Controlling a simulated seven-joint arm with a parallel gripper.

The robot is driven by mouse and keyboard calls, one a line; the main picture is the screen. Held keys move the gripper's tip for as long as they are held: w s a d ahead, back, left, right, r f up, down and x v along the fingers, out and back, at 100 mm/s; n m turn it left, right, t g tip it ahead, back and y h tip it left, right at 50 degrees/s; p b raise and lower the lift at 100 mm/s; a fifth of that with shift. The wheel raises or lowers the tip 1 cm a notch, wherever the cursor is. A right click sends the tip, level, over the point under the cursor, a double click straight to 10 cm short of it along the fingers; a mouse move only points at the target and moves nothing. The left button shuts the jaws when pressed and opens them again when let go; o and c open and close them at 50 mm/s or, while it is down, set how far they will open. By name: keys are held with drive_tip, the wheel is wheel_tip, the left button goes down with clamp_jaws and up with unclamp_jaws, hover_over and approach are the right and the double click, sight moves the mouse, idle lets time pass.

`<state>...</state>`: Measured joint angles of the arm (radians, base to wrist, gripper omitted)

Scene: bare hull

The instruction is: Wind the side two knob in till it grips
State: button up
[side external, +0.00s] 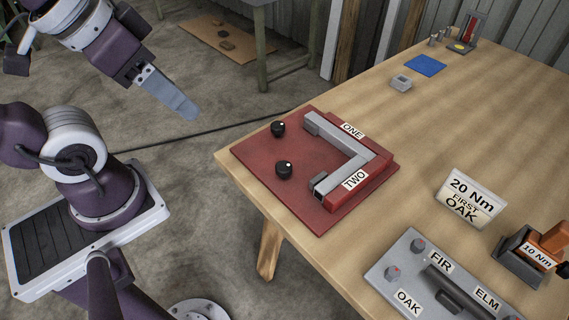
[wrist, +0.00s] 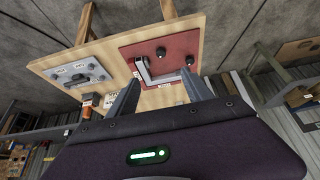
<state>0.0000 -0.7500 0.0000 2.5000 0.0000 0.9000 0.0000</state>
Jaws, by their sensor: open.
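A red plate (side external: 262,158) lies on the wooden table's left corner. It carries a grey L-shaped bar (side external: 368,163) with signs ONE (side external: 353,130) and TWO (side external: 355,179). Two black knobs with pale dots stand apart from the bar: a far knob (side external: 278,127) towards the ONE end, and a near knob (side external: 284,169) towards the TWO end. The wrist view also shows the plate (wrist: 178,42) and both knobs, upper (wrist: 161,51) and lower (wrist: 189,60). My gripper (side external: 188,110) is left of the table, clear of the plate. Its fingers are apart and empty (wrist: 160,78).
A grey panel (side external: 400,255) with OAK, FIR and ELM signs is at the near right. Beside it are a 20 Nm FIRST OAK sign (side external: 471,198) and an orange-handled 10 Nm tool (side external: 548,246). A blue mat (side external: 425,65) lies farther back. The middle of the table is mostly clear.

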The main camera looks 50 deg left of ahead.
drive_tip(key=n+g, duration=0.5)
drive_tip(key=n, duration=1)
hover_over(284, 166)
wheel_tip(284, 166, down, 21)
drive_tip(key=shift+f, duration=0.1)
drive_tip(key=shift+n+g, duration=0.3)
drive_tip(key=shift+n, duration=0.1)
wheel_tip(284, 166, down, 7)
drive_tip(key=shift+a+f, duration=0.1)
drive_tip(key=shift+f, duration=0.5)
clamp_jaws()
